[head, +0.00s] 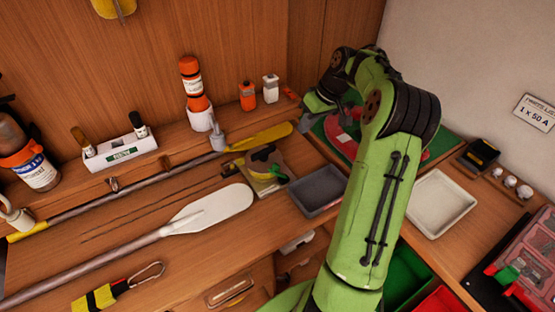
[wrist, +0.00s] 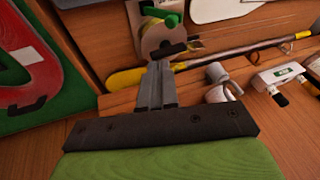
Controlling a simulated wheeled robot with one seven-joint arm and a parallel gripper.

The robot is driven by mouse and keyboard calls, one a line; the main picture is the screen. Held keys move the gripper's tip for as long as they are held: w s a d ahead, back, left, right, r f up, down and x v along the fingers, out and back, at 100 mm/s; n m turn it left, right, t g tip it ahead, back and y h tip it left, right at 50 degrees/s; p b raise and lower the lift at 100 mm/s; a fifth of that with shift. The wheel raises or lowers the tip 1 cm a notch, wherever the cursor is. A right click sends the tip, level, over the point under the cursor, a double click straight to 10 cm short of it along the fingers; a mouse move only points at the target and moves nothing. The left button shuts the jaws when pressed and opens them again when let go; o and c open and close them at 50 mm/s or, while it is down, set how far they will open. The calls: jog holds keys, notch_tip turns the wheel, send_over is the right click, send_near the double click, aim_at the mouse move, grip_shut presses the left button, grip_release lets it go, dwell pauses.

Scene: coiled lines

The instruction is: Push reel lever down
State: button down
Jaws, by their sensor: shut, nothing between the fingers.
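The reel (head: 264,168) sits on the wooden bench in the head view, with a dark part on top and a green part at its right. In the wrist view the reel (wrist: 146,42) is a round beige-grey body at top centre. A short black bar, which looks like its lever (wrist: 172,50), crosses its near side. My gripper (wrist: 160,66) is shut and empty, its fingers pointing toward the reel. The fingertips appear just short of the black bar; I cannot tell whether they touch. In the head view the fingers are not clearly visible.
A paddle (head: 213,208) and a yellow-ended pole (head: 265,136) lie beside the reel. A grey tray (head: 318,190) is to its right. A red piece on a green mat (wrist: 72,70) lies at left in the wrist view. An orange bottle (head: 193,85) stands behind.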

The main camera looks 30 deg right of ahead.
jog(key=shift+d+f, duration=0.2)
jog(key=shift+d, duration=0.05)
jog(key=shift+s+a+b+x, duration=0.15)
jog(key=shift+a+b+x, duration=0.2)
jog(key=shift+x, duration=1.85)
jog(key=shift+s+a+b+x, duration=0.2)
jog(key=shift+a+x, duration=0.15)
jog(key=shift+x, duration=1.9)
jog(key=shift+s+a+b+x, duration=0.15)
jog(key=shift+a+b+x, duration=0.2)
jog(key=shift+x, duration=1.85)
